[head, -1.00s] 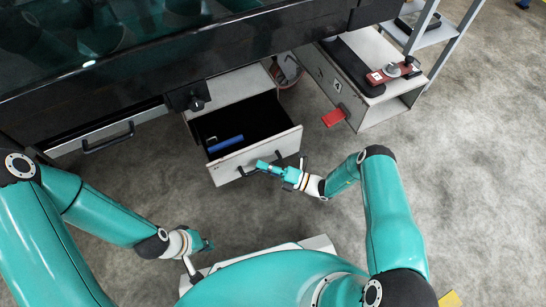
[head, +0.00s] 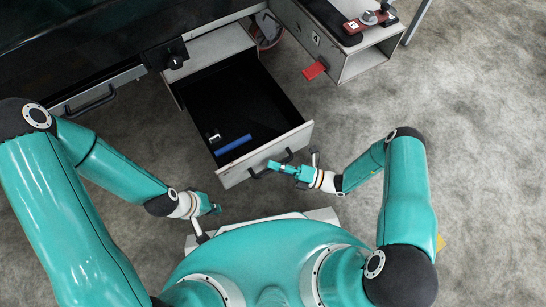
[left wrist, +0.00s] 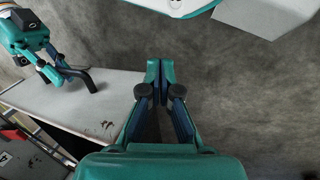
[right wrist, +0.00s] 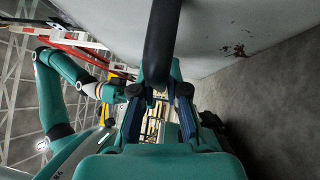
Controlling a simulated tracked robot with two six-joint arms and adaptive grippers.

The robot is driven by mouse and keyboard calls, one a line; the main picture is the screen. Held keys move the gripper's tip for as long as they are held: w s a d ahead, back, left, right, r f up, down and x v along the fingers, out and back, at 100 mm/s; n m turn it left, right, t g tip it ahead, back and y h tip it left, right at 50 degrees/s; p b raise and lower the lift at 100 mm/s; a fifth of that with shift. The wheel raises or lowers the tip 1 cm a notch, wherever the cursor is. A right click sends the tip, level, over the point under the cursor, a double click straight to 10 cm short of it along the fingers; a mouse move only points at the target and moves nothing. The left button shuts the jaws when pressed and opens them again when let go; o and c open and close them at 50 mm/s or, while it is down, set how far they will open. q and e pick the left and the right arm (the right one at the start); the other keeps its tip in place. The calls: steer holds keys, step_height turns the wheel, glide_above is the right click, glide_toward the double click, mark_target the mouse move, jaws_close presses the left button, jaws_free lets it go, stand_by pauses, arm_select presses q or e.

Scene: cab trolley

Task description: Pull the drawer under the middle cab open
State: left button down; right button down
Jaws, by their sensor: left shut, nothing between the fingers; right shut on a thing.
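The drawer (head: 262,152) under the middle cab stands well out from its housing, with a white front and dark inside. A blue cylinder (head: 233,145) and a small pale item (head: 214,135) lie in it. My right gripper (head: 275,165) is shut on the black bar handle (head: 256,174) of the drawer front; the handle also fills the top middle of the right wrist view (right wrist: 162,40). My left gripper (head: 216,209) is shut and empty, in front of and below the drawer front. In the left wrist view its fingertips (left wrist: 160,68) meet over bare floor.
Another closed drawer with a black handle (head: 90,104) is at the left. A white cabinet (head: 335,45) with a red tab (head: 314,69) stands to the right of the open drawer.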

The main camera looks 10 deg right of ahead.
steer(key=shift+s+d+f, duration=0.1)
steer(key=shift+s, duration=1.2)
steer(key=shift+g, duration=0.3)
steer(key=c, duration=1.2)
jaws_free()
steer(key=shift+w+d, duration=0.1)
steer(key=shift+d, duration=0.1)
